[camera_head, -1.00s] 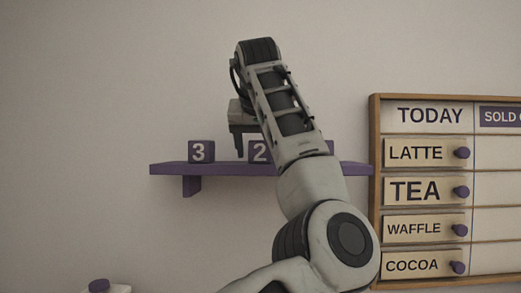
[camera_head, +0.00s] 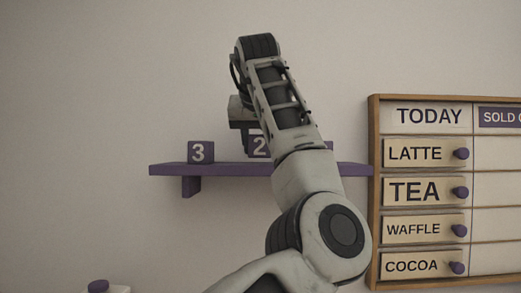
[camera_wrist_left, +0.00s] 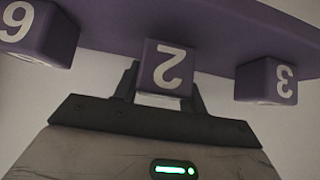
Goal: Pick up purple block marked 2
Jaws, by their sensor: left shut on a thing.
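The purple block marked 2 (camera_head: 259,147) shows in the head view, partly hidden behind my left arm, slightly above the shelf top. My left gripper (camera_head: 252,138) points down over it and is shut on it. In the left wrist view the block (camera_wrist_left: 166,68) sits between the two dark fingers of the gripper (camera_wrist_left: 165,90), its digit upside down. My right gripper is in neither view.
A purple wall shelf (camera_head: 225,170) bears a purple block marked 3 (camera_head: 201,152) at left. Another purple block (camera_wrist_left: 42,30), marked 6 or 9, stands on the other side. A menu board (camera_head: 374,190) hangs at right.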

